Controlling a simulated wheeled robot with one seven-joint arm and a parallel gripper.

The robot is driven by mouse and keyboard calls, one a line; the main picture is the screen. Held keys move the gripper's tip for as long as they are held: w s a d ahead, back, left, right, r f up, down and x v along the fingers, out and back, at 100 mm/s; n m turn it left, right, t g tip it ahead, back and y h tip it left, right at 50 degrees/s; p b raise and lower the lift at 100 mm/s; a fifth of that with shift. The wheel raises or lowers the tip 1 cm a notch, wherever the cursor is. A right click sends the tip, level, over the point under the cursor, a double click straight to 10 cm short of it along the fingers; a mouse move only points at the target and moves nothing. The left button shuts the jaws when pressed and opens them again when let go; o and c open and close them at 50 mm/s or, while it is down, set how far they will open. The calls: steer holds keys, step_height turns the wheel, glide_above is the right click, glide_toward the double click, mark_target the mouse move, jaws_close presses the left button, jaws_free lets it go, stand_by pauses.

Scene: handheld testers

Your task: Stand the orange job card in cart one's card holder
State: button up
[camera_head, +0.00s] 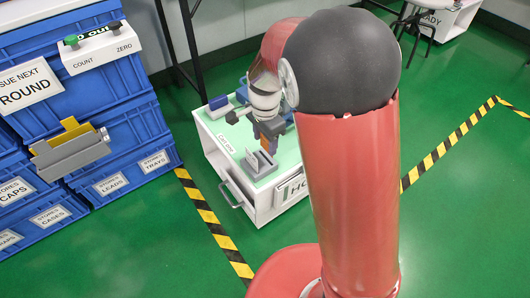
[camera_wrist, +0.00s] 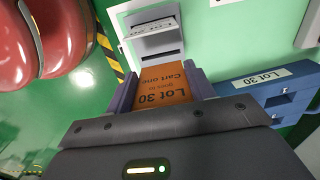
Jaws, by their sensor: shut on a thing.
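My gripper (camera_head: 262,118) is above cart one (camera_head: 230,168), a white cart with a pale green top. It is shut on the orange job card (camera_head: 269,130). In the wrist view the card (camera_wrist: 165,84) lies between my two fingers, its text "Lot 30, Cart one" upside down. The grey card holder (camera_head: 260,165) stands on the cart top, just below and in front of the card. In the wrist view the holder (camera_wrist: 155,37) shows slots beyond the card's far edge. The card looks apart from the holder.
A blue block labelled "Lot 30" (camera_wrist: 262,86) is on the right in the wrist view. Blue storage bins (camera_head: 130,150) stand at left, with another card rack (camera_head: 70,148) holding a yellow card. Striped tape (camera_head: 215,225) marks the green floor.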

steer(key=shift+f+b, duration=0.45)
steer(key=shift+f, duration=2.05)
steer(key=shift+f, duration=0.1)
steer(key=o, duration=1)
steer(key=shift+c, duration=0.2)
step_height(320, 180, up, 12)
steer(key=p, duration=0.2)
steer(key=s+d+r+n+t+y, duration=0.1)
steer(key=s+d+r+n+t, duration=0.3)
steer(key=s+d+r, duration=0.55)
steer(key=s+d+r+n+t+h, duration=0.1)
steer(key=s+d+r+n, duration=0.1)
steer(key=s+d+n, duration=0.2)
steer(key=s+n, duration=0.3)
steer(key=s, duration=0.3)
steer(key=shift+s+t, duration=0.3)
steer(key=shift+s, duration=0.05)
